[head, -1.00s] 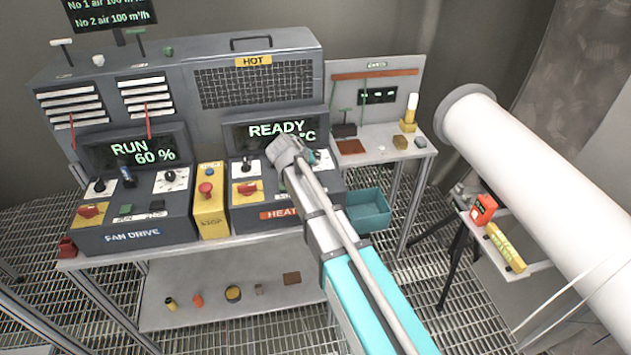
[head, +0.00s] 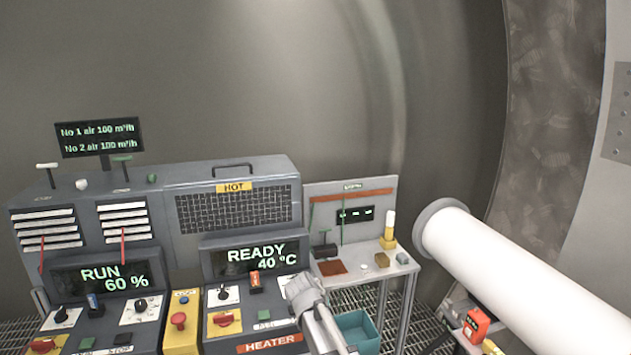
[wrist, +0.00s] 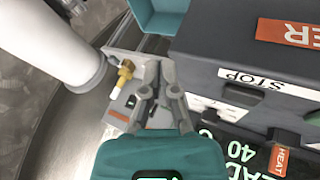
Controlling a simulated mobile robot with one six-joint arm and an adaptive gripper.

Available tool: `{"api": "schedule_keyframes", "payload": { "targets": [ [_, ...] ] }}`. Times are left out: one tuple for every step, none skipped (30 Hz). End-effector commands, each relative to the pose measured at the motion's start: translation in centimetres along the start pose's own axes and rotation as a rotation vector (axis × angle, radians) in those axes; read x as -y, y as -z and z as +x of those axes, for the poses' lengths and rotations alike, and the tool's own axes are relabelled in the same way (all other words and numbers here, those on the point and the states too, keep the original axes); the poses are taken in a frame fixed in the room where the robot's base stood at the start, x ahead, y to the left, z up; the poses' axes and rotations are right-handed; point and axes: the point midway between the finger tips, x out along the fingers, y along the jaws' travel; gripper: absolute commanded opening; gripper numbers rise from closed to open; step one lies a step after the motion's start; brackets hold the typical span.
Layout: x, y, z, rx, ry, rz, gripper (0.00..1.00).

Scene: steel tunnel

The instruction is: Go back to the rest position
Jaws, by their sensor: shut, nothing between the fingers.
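My gripper (head: 303,287) is at the lower middle of the head view, in front of the heater panel (head: 226,343) at its right end. In the wrist view the two fingers of my gripper (wrist: 160,68) come together at their tips with nothing held. The heater display (head: 250,258) reads READY and 40 ºC, and part of it shows upside down in the wrist view. The gripper appears apart from the panel, though the exact gap cannot be told. Most of my arm is below the head view's edge.
The fan drive display (head: 106,279) reads RUN 60 %. A yellow box with a red button (head: 181,318) stands between the panels. A teal bin (head: 358,332), a small side bench (head: 398,267) and a large white pipe (head: 530,279) are to the right.

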Motion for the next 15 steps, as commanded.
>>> {"api": "schedule_keyframes", "payload": {
  "targets": [
    [-1.4,-2.6,1.0,0.041,0.020,0.016,0.00],
    [-2.0,-3.7,1.3,0.064,0.034,0.021,0.00],
    [-2.8,-5.2,1.8,0.095,0.054,0.030,0.00],
    [-3.2,-6.3,2.1,0.118,0.070,0.036,0.00],
    [-3.8,-7.4,2.4,0.140,0.086,0.042,0.00],
    [-4.4,-8.8,2.7,0.168,0.108,0.050,0.00],
    [-4.9,-9.9,3.0,0.189,0.125,0.055,0.00],
    [-5.3,-11.0,3.1,0.209,0.143,0.062,0.00],
    [-5.8,-12.4,3.4,0.236,0.167,0.069,0.00],
    [-6.2,-13.5,3.5,0.254,0.186,0.075,0.00],
    [-6.5,-14.5,3.6,0.273,0.206,0.080,0.00],
    [-6.9,-15.9,3.7,0.295,0.232,0.087,0.00],
    [-7.2,-16.9,3.8,0.311,0.251,0.092,0.00],
    [-7.4,-17.8,3.8,0.326,0.270,0.096,0.00],
    [-7.7,-18.9,3.8,0.343,0.294,0.103,0.00]
  ]
}}
